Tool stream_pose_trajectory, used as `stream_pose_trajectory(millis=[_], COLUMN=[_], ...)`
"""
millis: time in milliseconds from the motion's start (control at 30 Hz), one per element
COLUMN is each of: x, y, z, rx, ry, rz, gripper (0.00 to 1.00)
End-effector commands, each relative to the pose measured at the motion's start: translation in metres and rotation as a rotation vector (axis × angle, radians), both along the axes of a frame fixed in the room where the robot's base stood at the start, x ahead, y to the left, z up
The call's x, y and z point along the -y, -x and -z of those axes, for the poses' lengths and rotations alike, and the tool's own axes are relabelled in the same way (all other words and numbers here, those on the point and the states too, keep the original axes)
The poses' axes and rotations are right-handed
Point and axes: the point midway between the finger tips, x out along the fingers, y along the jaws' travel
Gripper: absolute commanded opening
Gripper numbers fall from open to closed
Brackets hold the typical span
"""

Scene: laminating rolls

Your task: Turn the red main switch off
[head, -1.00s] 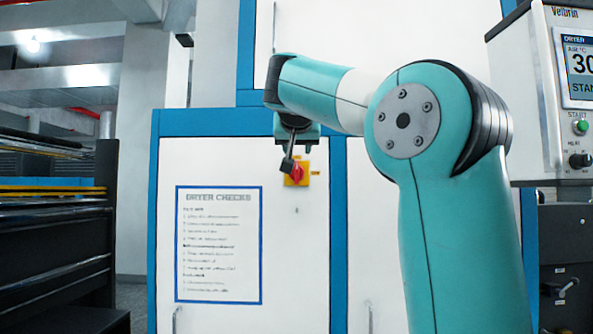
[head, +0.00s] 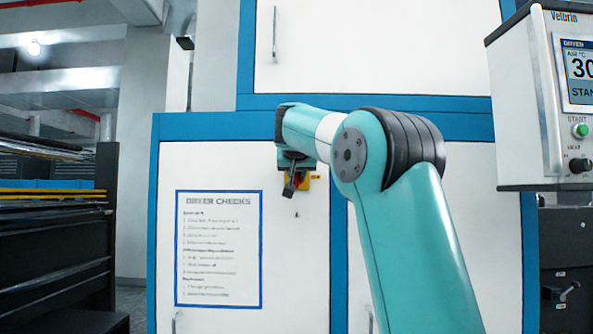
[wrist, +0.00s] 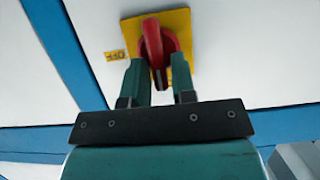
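The red main switch (wrist: 153,38) sits on a yellow plate (wrist: 184,22) on the white cabinet door. Its handle runs up and down in the wrist view. A small yellow OFF label (wrist: 115,55) shows upside down left of the plate there. My gripper (wrist: 157,60) is open, its two fingers apart at the plate, with the near end of the handle between their tips. I cannot tell whether either finger touches it. In the head view my gripper (head: 290,186) hides most of the switch; only some of the yellow plate (head: 309,183) and a little red show.
The DRYER CHECKS sheet (head: 218,250) is on the door left of the switch. A control box (head: 540,100) with a screen and a green START button (head: 580,131) hangs at the right. A dark rack (head: 60,250) stands at the left.

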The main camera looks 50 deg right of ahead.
Motion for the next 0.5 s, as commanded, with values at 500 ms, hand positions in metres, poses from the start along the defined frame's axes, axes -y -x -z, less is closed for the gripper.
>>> stream_pose_trajectory(millis=[500], x=[0.0018], y=[0.0014], z=[0.0023], rx=[0.033], ry=[-0.030], rz=[0.002], gripper=[0.00])
